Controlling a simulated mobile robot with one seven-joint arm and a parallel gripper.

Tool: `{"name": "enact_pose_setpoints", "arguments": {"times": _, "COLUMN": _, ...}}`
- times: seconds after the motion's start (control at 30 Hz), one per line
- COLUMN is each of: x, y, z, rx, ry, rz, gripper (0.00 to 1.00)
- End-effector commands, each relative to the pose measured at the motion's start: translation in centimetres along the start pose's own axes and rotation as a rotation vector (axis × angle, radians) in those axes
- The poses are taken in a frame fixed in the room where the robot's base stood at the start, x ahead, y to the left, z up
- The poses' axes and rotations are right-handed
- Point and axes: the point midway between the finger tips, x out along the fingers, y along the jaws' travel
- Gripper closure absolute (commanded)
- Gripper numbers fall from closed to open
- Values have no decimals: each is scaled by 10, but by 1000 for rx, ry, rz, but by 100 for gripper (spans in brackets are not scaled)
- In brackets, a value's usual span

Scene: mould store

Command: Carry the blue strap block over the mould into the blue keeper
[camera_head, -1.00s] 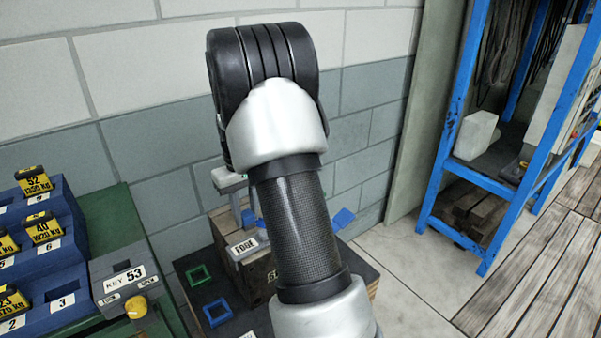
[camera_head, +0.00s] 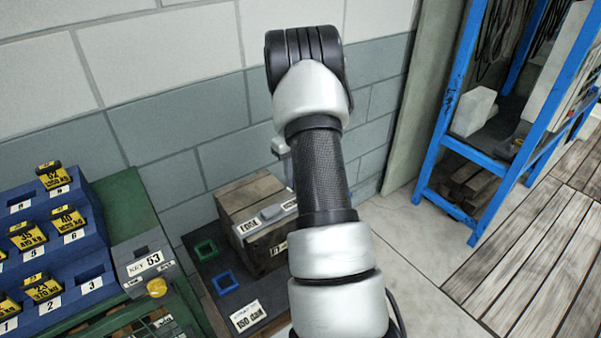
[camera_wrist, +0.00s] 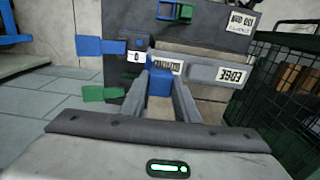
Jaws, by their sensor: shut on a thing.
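My gripper (camera_wrist: 164,92) is shut on the blue strap block (camera_wrist: 158,80) in the wrist view. The wooden mould with grey bars and white labels (camera_head: 265,200) stands on a dark base; in the wrist view, a grey bar marked EDGE (camera_wrist: 218,75) lies just right of the block. In the head view my arm hides the gripper and block.
Flat blue (camera_wrist: 92,46) and green (camera_wrist: 102,94) pieces stick out left in the wrist view. A key box (camera_head: 145,262) and blue racks of yellow weights (camera_head: 60,240) stand at left. A blue shelf frame (camera_head: 440,150) stands at right. A wall is behind.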

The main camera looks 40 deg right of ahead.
Motion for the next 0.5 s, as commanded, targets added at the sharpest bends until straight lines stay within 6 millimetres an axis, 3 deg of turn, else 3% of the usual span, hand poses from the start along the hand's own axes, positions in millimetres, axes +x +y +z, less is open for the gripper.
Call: {"name": "enact_pose_setpoints", "arguments": {"times": 0.5, "x": -1, "y": -43, "z": -1, "rx": -1, "ry": 1, "rz": 1, "gripper": 92}}
